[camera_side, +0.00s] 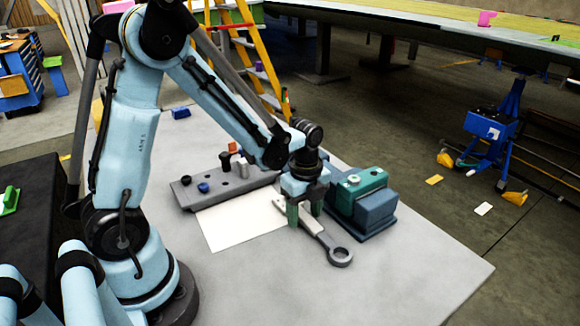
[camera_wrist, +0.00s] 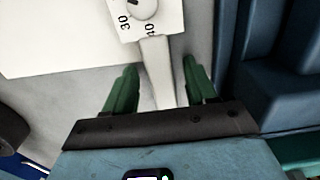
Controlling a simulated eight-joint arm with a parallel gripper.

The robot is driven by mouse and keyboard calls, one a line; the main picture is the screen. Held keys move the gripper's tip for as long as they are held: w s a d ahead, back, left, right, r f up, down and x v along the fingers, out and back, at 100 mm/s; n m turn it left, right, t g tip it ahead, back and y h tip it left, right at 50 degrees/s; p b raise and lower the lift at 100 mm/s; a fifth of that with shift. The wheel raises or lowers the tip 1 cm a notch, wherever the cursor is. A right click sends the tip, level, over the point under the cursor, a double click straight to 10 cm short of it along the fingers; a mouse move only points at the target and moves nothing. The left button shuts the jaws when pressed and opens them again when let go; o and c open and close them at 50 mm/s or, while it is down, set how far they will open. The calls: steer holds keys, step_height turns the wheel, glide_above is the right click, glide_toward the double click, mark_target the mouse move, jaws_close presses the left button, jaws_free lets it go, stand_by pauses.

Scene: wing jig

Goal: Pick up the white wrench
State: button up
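The wrench (camera_side: 326,240) lies on the pale grey table in the side view. Its ring end, which looks grey, points to the lower right, and its whiter end lies by my gripper (camera_side: 305,216). In the wrist view, the pale shaft of the wrench (camera_wrist: 157,75) runs between the two green fingers of my gripper (camera_wrist: 160,68). A gap shows on each side of the shaft, so the gripper is open and straddles the wrench without visible hold. The fingertips are low, close to the table; whether they touch it I cannot tell.
A blue vise-like block with a green top (camera_side: 362,196) stands close on the right of my gripper. A white sheet (camera_side: 235,222) lies to the left. A grey tray (camera_side: 190,195) with small parts is behind it. The table's front right (camera_side: 410,275) is clear.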

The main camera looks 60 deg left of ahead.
jaws_close()
steer(key=shift+r, duration=0.1)
stand_by(0.3)
